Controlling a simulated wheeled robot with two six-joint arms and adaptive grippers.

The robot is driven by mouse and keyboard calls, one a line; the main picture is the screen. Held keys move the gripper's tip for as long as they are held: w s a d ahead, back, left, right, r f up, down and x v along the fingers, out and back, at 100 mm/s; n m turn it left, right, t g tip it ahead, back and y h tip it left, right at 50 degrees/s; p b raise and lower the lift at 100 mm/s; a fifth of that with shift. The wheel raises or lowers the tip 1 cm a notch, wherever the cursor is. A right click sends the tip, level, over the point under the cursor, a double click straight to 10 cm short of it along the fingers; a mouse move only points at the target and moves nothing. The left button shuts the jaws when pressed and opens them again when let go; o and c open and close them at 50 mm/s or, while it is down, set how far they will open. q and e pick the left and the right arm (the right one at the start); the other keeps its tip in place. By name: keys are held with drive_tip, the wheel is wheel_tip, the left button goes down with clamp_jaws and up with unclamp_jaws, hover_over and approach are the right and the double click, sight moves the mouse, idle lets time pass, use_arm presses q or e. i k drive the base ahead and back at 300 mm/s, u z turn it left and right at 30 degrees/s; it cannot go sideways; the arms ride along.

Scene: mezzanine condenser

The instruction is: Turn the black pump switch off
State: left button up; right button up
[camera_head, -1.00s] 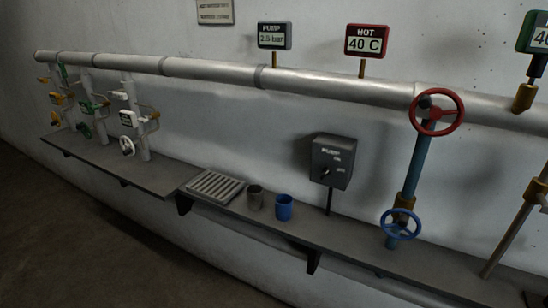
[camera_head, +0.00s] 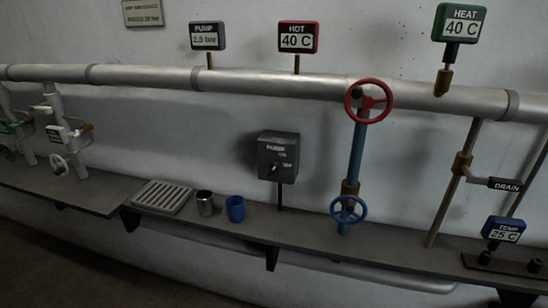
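The black pump switch box (camera_head: 278,157) stands on a thin post above the shelf, near the middle of the head view. It is labelled PUMP and has a small dark knob or lever low on its front face. The knob's exact setting is too small to tell. The pump gauge (camera_head: 207,37) above the pipe at the upper left reads about 2.5 bar. Neither of my grippers is in view.
A metal cup (camera_head: 205,203) and a blue cup (camera_head: 235,209) stand on the shelf (camera_head: 300,226) left of the switch, beside a drain grate (camera_head: 162,196). A blue pipe with a red wheel (camera_head: 369,101) and blue wheel (camera_head: 348,209) rises to the right.

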sight(274, 167)
drive_tip(key=z, duration=0.35)
drive_tip(key=i, duration=0.4)
drive_tip(key=z, duration=0.8)
